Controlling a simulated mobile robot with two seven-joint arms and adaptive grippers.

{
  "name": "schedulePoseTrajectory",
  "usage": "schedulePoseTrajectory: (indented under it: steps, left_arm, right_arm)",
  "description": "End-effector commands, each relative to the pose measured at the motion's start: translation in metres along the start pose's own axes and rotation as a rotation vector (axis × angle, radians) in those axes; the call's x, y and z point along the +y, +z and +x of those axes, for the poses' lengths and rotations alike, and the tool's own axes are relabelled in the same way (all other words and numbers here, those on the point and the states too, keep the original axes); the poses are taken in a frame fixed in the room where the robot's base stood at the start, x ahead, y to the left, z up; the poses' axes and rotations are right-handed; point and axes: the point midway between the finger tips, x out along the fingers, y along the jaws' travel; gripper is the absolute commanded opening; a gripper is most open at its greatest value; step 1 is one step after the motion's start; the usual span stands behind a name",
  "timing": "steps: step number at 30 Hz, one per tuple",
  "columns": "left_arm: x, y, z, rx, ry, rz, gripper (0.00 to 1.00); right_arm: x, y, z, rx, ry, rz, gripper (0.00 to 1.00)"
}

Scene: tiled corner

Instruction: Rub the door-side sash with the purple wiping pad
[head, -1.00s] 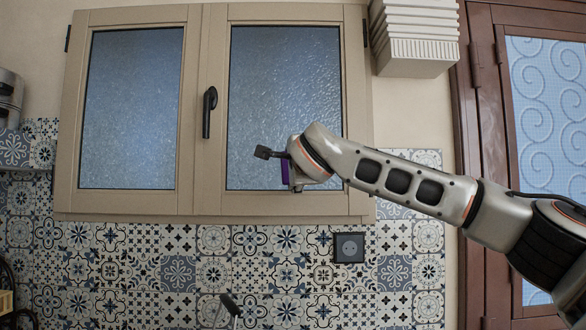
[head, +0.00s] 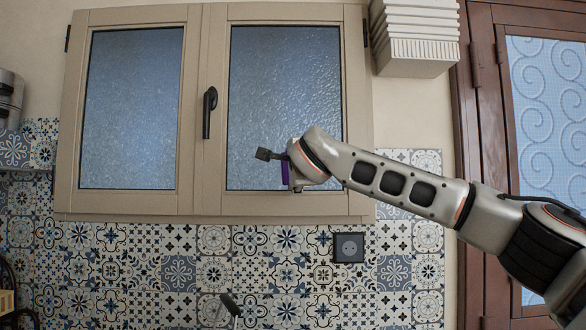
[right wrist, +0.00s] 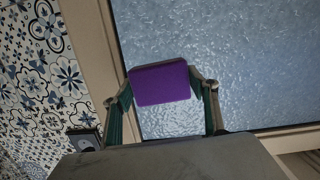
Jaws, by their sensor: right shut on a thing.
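The window has two sashes with frosted glass. The door-side sash (head: 285,75) is the right one, towards the brown door. My right gripper (right wrist: 163,90) is shut on the purple wiping pad (right wrist: 160,82), one finger at each side of it. In the head view the pad (head: 285,173) shows as a narrow purple strip in front of the lower middle of that sash's glass, mostly hidden by my gripper. Whether the pad touches the glass cannot be told. My left gripper is not in view.
A black handle (head: 209,112) stands on the middle frame, left of the door-side sash. A white ribbed box (head: 416,40) hangs at the upper right, beside the brown door (head: 483,120). A dark socket (head: 349,247) is on the patterned tiles below.

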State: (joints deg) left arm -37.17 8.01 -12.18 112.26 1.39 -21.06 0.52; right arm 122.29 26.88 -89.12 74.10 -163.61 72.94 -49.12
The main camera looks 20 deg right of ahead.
Motion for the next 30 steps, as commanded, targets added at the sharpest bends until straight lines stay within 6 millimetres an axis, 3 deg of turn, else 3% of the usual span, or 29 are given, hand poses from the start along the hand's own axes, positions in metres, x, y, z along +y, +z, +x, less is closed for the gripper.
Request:
schedulePoseTrajectory:
  steps: [8,22,30]
  left_arm:
    - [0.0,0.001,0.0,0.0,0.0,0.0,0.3]
    - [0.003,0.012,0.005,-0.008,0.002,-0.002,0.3]
    - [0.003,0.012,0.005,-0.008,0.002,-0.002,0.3]
  right_arm:
    - [0.001,-0.003,0.001,0.0,0.0,0.001,0.41]
    - [0.004,-0.037,-0.006,-0.001,0.0,0.0,0.41]
    - [0.003,-0.038,-0.003,-0.002,-0.001,-0.001,0.41]
